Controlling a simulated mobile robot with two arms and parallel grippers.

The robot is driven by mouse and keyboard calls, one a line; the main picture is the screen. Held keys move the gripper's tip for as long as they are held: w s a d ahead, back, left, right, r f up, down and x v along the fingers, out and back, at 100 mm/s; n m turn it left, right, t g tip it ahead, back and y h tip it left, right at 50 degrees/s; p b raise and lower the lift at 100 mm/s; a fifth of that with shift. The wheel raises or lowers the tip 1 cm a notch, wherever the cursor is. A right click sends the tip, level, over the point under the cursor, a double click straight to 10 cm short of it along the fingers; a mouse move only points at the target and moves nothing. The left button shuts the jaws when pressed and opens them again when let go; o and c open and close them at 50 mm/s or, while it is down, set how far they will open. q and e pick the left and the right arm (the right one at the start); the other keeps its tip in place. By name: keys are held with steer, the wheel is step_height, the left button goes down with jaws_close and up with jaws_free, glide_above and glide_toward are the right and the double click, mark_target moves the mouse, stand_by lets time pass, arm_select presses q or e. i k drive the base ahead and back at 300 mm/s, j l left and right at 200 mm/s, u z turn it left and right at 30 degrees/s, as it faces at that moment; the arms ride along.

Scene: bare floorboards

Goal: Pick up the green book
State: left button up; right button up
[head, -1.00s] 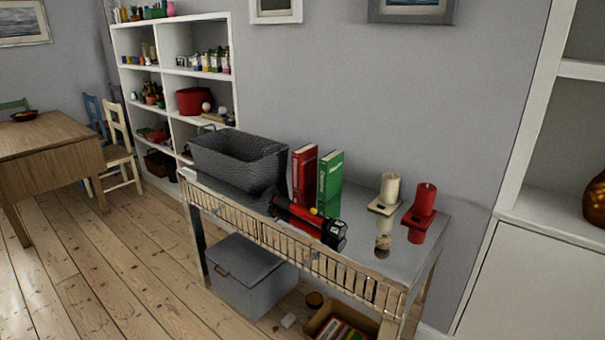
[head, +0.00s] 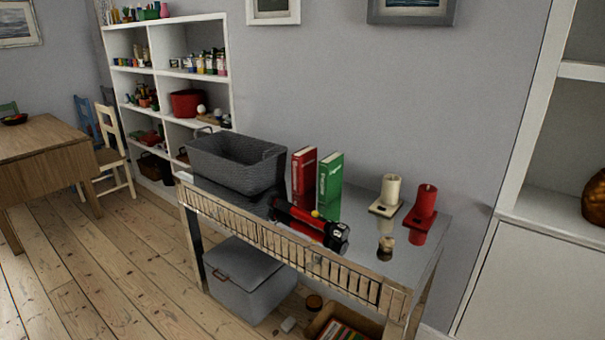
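The green book (head: 329,186) stands upright on the console table (head: 362,240), toward the wall. A red book (head: 303,175) stands upright just to its left. A dark flashlight-like object with red and yellow parts (head: 310,225) lies in front of the books and hides part of the base of the red book. Neither of my grippers shows in the head view.
A grey woven basket (head: 235,165) sits left of the books. A white candle (head: 389,192) and a red candle (head: 424,205) stand on holders to the right. Under the table are a grey lidded box (head: 248,285) and an open box (head: 345,325). Floorboards (head: 100,270) are clear at left.

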mark_target(330, 168)
steer(key=i+j+z, duration=0.1)
steer(key=z, duration=0.35)
steer(key=i+j+z, duration=0.25)
steer(key=z, duration=0.25)
steer(key=i+j+z, duration=0.2)
steer(key=z, duration=0.25)
steer(key=j, duration=0.1)
